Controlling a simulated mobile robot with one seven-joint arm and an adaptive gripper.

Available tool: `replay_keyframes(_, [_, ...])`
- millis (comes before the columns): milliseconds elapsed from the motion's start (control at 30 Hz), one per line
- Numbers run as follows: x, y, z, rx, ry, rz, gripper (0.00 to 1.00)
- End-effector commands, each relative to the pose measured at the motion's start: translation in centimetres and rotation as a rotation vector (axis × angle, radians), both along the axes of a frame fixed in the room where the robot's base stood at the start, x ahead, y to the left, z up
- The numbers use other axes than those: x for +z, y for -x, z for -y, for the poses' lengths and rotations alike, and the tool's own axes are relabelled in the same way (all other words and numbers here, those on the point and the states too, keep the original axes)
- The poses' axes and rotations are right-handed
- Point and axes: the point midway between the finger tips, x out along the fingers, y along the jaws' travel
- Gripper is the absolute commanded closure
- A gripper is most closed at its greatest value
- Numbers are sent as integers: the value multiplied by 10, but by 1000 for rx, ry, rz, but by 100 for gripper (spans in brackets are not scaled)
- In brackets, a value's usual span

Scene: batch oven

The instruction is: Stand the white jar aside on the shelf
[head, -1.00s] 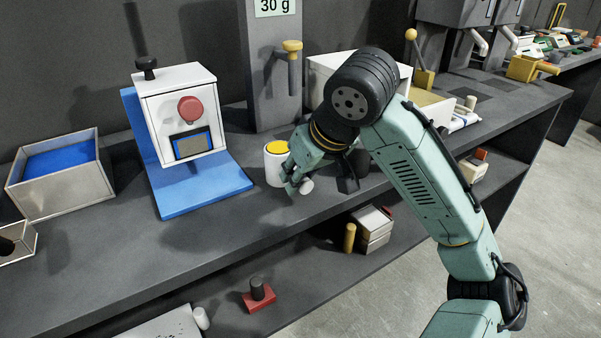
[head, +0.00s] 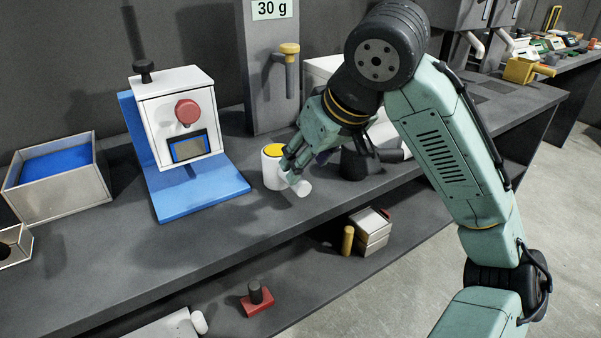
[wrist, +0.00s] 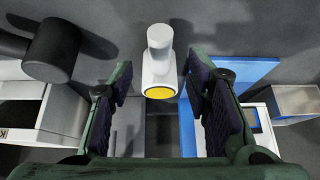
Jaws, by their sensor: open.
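The white jar (head: 272,172) stands upright on the shelf, with a yellow top and a short white side handle (head: 301,187) pointing toward the front. My gripper (head: 288,166) is at the jar's right side in the head view, and its fingers partly cover the jar. In the wrist view the jar (wrist: 158,70) shows between the two open fingers (wrist: 158,88), near their tips, with dark gaps on both sides. No grip on the jar shows.
A blue-based white device (head: 178,125) stands left of the jar, and a grey column with a yellow-topped peg (head: 288,65) stands behind it. A dark cylinder (wrist: 52,50) is close to one finger. Bare shelf lies in front and left of the jar.

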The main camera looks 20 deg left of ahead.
Motion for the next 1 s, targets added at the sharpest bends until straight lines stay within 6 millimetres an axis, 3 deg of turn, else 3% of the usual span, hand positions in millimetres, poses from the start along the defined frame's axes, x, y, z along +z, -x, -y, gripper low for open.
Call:
replay_keyframes(100, [22,7,11,-4,1,4,56])
replay_keyframes(333, [47,17,23,-1,0,0,56])
replay_keyframes(1000, [51,19,25,0,0,0,56])
